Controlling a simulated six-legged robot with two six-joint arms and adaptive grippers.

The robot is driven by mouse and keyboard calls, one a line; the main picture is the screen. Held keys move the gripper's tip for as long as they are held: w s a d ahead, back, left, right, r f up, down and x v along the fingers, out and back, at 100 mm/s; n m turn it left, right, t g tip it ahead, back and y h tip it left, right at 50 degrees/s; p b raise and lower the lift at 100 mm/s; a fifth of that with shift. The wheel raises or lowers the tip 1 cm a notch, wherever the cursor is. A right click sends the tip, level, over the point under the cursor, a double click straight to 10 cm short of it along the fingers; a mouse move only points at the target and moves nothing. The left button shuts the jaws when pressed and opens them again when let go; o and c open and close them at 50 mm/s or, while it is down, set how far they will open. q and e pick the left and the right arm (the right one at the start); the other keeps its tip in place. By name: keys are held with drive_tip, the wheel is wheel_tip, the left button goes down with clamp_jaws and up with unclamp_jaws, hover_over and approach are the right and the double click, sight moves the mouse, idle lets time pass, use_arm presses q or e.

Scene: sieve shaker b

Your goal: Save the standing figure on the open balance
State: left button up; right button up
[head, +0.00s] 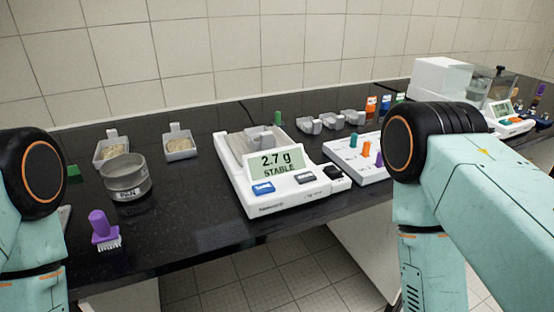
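The open balance (290,206) is a white unit on the dark bench in the middle of the head view. Its tilted display (276,163) reads "2.7 g STABLE". A dark part sits at the right front corner. The key labels are too small to read surely. My arms show at both sides, but neither gripper is in view.
A round metal sieve pan (126,178), grey scoops with grainy material (180,145), and a purple-handled brush (103,227) stand left. A white panel with coloured knobs (358,160) is right of the balance. An enclosed balance (483,84) stands far right.

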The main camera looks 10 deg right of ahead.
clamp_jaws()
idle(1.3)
